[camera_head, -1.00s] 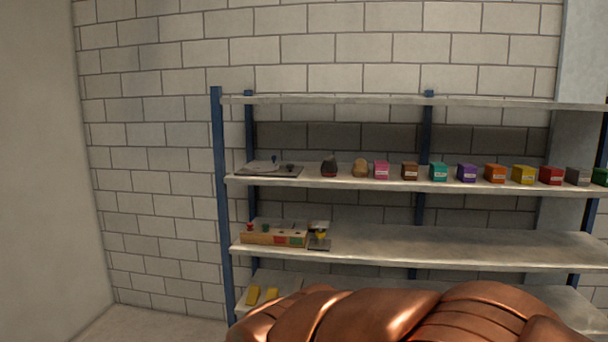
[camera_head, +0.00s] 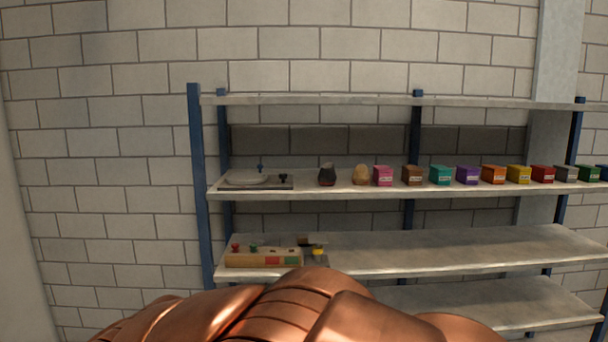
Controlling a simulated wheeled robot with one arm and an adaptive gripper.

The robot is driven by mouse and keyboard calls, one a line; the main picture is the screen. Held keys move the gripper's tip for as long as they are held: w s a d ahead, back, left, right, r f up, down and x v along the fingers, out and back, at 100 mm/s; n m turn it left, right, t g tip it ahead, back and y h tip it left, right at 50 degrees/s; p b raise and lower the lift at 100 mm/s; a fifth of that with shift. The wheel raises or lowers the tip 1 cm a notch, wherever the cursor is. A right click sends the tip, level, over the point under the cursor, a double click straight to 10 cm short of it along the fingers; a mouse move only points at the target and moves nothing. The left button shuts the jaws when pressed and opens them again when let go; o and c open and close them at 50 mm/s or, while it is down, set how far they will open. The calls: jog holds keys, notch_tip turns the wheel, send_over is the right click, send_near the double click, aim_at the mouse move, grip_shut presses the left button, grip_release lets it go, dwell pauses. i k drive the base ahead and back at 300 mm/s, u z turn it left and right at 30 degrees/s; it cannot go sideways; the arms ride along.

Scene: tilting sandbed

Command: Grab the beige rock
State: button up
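The beige rock (camera_head: 361,175) sits on the upper middle shelf (camera_head: 330,188), between a dark rock (camera_head: 327,175) on its left and a pink box (camera_head: 382,176) on its right. It looks small, rounded and tan, and nothing covers it. My copper-coloured arm crosses the bottom of the view, well below and in front of that shelf. My gripper is not in view.
A flat tray device (camera_head: 256,180) stands at that shelf's left end, and several coloured boxes line its right side. A wooden box with coloured buttons (camera_head: 262,257) is on the shelf below, which is otherwise mostly clear. A blue post (camera_head: 199,190) bounds the rack's left.

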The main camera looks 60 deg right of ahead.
aim_at(361, 177)
jog(key=z, duration=0.2)
jog(key=i, duration=1.4)
jog(key=z, duration=1.5)
jog(key=i, duration=0.85)
jog(key=z, duration=0.85)
